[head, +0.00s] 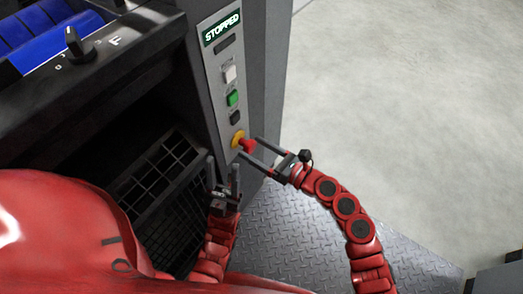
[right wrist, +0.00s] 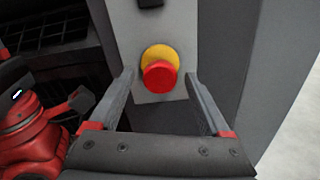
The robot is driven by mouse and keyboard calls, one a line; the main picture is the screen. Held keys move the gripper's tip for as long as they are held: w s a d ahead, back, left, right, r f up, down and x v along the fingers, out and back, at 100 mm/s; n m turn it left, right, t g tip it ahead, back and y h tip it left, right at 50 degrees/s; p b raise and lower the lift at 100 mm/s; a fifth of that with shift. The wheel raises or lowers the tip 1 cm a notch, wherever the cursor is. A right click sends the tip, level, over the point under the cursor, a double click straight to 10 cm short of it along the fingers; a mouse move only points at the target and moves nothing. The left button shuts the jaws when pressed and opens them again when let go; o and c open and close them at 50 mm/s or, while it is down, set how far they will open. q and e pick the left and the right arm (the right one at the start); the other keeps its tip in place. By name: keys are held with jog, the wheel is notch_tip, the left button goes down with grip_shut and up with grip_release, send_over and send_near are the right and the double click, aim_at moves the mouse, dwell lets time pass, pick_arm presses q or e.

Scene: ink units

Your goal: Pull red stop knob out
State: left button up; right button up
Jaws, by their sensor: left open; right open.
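The red stop knob (head: 248,145) sits on a yellow base (head: 237,138) low on the grey control panel (head: 217,72). In the right wrist view the red knob (right wrist: 159,76) lies between and beyond my open fingers, with the yellow base (right wrist: 160,56) behind it. My right gripper (head: 251,147) is open, its fingers pointing at the panel around the knob. Whether the fingers touch the knob cannot be told. My left gripper (head: 223,172) is open and empty, below and left of the knob, pointing upward.
Above the knob are a black button (head: 235,117), a green button (head: 233,98), a white button (head: 230,74) and a lit "STOPPED" display (head: 221,28). A dark wire grille (head: 155,180) is at left. A metal tread floor plate (head: 285,235) lies below; open floor is right.

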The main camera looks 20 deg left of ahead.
jog(key=p+v, duration=0.1)
jog(key=v, duration=1.6)
jog(key=shift+d+p, duration=0.2)
jog(key=shift+p, duration=0.1)
